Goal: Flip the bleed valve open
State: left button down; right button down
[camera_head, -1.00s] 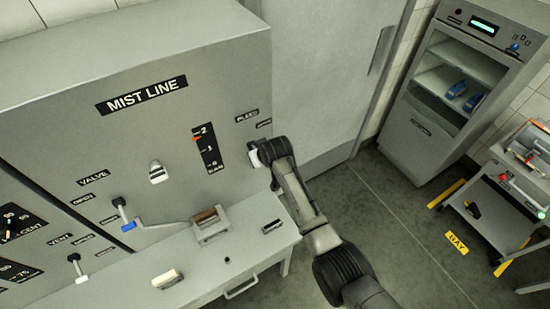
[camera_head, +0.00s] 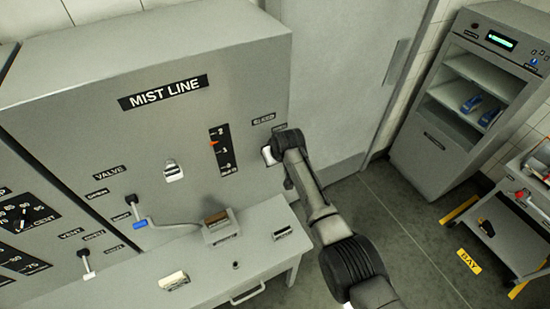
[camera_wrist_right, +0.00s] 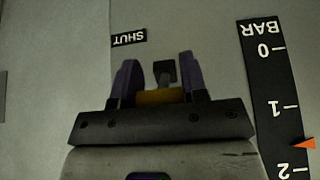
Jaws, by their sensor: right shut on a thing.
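The bleed valve is on the grey panel under the BLEED label (camera_head: 263,119), mostly hidden behind my right arm in the head view. My right gripper (camera_head: 268,156) is at the panel there. In the right wrist view, my right gripper (camera_wrist_right: 158,80) has its two fingers either side of a small dark-tipped lever (camera_wrist_right: 165,72) and is shut on it. The wrist picture is upside down, with a SHUT label (camera_wrist_right: 129,38) near the lever. The contact faces are too dark to make out. My left gripper is not in view.
A BAR gauge (camera_head: 222,150) and a white knob (camera_head: 173,171) are left of the valve. A bench (camera_head: 262,258) with small blocks juts out below. A cabinet (camera_head: 455,120) and cart stand right; floor between is clear.

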jog(key=c, duration=0.6)
grip_release()
jog(key=shift+c, duration=0.2)
jog(key=shift+r, duration=0.1)
jog(key=shift+s+d+r, duration=0.1)
jog(key=shift+s+r, duration=0.15)
jog(key=shift+r, duration=0.3)
jog(key=b+v, duration=0.1)
jog(key=v, duration=1.1)
jog(key=shift+b, duration=0.3)
jog(key=shift+s+r, duration=0.15)
